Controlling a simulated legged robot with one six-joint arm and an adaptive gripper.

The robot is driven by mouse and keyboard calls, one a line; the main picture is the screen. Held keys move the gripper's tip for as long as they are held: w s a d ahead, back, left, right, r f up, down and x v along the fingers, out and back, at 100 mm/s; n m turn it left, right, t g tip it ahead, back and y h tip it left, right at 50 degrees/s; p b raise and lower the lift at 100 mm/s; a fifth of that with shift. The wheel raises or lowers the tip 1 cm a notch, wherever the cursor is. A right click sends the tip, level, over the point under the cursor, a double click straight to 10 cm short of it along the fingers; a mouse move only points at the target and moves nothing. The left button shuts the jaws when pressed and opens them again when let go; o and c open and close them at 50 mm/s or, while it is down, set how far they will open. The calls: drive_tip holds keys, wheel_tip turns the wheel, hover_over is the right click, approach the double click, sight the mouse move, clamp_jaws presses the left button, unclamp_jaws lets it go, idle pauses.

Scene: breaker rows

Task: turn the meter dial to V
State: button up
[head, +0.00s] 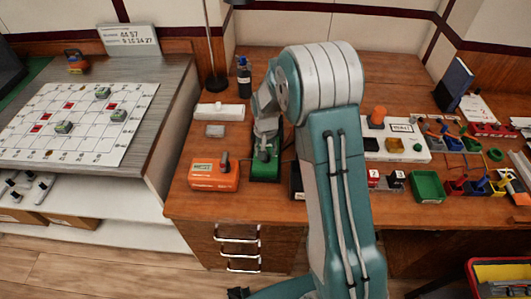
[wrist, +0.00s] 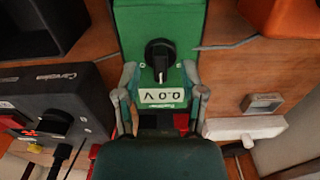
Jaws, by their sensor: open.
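The green meter (head: 264,172) stands on the wooden desk, partly covered by my arm in the head view. In the wrist view the green meter (wrist: 135,22) shows a black dial (wrist: 160,55) with its narrow bar running roughly up and down the picture. A small pale display (wrist: 162,97) lies below the dial; its characters appear turned, so I cannot read them surely. My gripper (wrist: 160,72) is open, with one fingertip on each side of the meter's face, beside the dial's lower end. I cannot tell whether the fingers touch it. In the head view my gripper (head: 267,140) is over the meter.
An orange device (head: 212,177) stands left of the meter, with a small grey box (head: 214,130) and a white block (head: 219,112) behind. A dark device with a knob (wrist: 50,120) is on the meter's other side. A bottle (head: 244,78) stands at the back.

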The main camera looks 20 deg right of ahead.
wheel_tip(320, 180, up, 11)
drive_tip(key=shift+f, duration=0.15)
idle(0.5)
